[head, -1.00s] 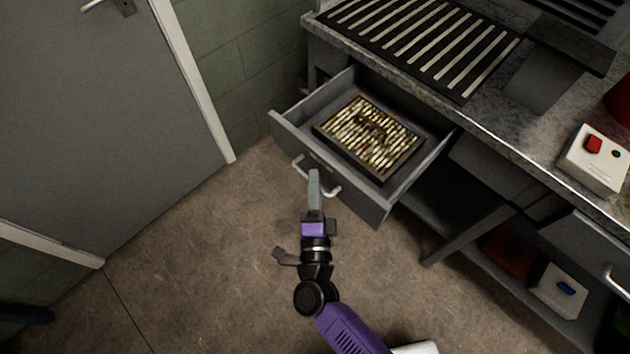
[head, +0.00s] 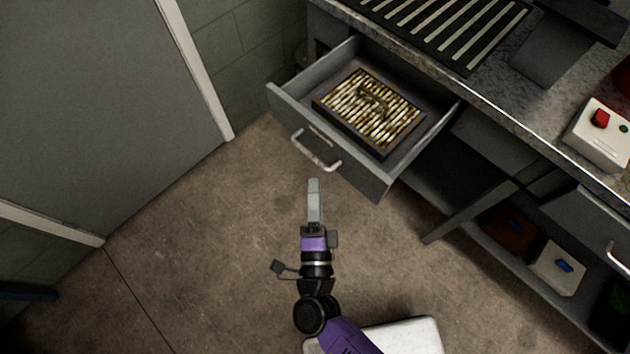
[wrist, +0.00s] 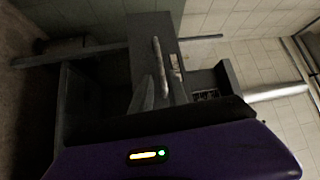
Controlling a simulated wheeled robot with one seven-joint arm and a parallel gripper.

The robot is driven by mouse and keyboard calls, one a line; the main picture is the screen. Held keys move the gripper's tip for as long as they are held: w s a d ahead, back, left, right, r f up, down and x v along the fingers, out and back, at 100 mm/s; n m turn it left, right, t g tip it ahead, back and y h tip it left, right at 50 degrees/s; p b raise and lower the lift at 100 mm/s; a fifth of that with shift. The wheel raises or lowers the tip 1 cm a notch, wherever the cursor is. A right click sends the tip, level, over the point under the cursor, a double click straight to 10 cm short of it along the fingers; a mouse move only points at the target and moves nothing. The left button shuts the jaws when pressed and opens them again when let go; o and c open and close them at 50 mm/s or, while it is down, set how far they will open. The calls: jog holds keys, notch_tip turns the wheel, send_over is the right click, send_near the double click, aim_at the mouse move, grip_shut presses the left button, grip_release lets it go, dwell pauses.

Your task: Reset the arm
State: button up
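My gripper (head: 314,190) points toward the workbench, over the floor just in front of an open drawer, and nothing shows in its fingers. From above, the fingers overlap into one grey shape, so whether they are apart is unclear. In the wrist view the grey finger (wrist: 148,95) stands in front of the drawer front and its handle (wrist: 160,67). In the head view the drawer handle (head: 315,152) lies beyond the fingertips, apart from them.
The open drawer (head: 287,100) holds a tray of brass-coloured pieces (head: 370,110). The workbench (head: 500,95) has a white box with a red button (head: 602,135). A grey door (head: 95,110) stands at left. The floor (head: 200,240) between is clear.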

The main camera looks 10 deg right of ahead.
dwell(0.5)
notch_tip(320, 180, up, 7)
jog(key=s+a+n+t+y, duration=0.1)
jog(key=s+n+y, duration=0.1)
jog(key=n+y, duration=0.35)
jog(key=s+d+r+n+g+h, duration=0.1)
jog(key=s+d+r+n+g, duration=0.1)
jog(key=s+d+n, duration=0.4)
jog(key=s+d+r+n+g+h, duration=0.1)
jog(key=s+d+r+n+g, duration=0.2)
jog(key=s+d, duration=0.7)
jog(key=s+r+n, duration=0.2)
jog(key=s+n, duration=0.1)
jog(key=s, duration=0.3)
jog(key=shift+s+d+n, duration=0.15)
jog(key=shift+s+n, duration=0.05)
jog(key=shift+n, duration=0.15)
